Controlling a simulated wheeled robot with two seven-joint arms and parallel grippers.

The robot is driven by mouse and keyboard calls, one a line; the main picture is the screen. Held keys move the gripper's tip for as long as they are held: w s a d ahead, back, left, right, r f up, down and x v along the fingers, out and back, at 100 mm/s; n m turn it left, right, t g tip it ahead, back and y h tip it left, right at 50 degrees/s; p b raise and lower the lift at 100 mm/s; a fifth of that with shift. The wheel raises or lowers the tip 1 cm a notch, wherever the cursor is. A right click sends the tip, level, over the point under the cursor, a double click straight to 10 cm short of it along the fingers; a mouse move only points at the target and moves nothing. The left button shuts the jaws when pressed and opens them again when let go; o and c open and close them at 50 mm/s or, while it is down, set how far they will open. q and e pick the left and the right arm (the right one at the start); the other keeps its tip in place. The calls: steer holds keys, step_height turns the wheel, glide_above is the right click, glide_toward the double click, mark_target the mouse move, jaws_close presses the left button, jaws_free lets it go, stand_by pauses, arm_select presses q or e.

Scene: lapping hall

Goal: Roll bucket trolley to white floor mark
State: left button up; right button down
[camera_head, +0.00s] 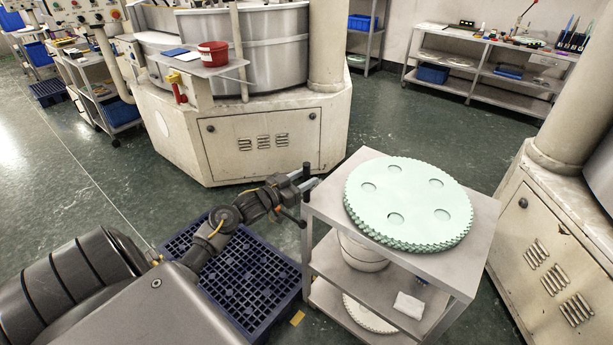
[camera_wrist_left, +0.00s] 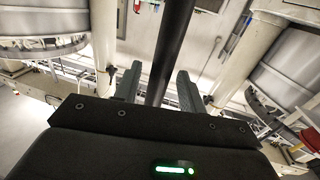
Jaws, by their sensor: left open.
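The bucket trolley (camera_head: 323,211) is a grey shelved cart at the lower middle right of the head view. A white bucket (camera_head: 362,252) stands on its middle shelf, partly hidden by the top. My left gripper (camera_head: 306,182) is at the trolley's left end, beside its dark handle (camera_head: 291,217). In the left wrist view a dark bar (camera_wrist_left: 172,45), seemingly this handle, runs between the two spread fingers of the left gripper (camera_wrist_left: 160,90). The left gripper is open around it, with gaps visible. My right gripper is not in view. I cannot make out a white floor mark.
Pale green toothed discs (camera_head: 408,200) lie stacked on the trolley top. A blue slatted pallet (camera_head: 240,283) lies on the floor left of the trolley. A large machine (camera_head: 262,140) stands behind, and another (camera_head: 548,255) is close on the right. Open green floor lies behind the trolley.

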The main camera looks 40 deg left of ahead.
arm_select(q)
steer(key=shift+w+d, duration=0.1)
steer(key=shift+w, duration=0.5)
jaws_close()
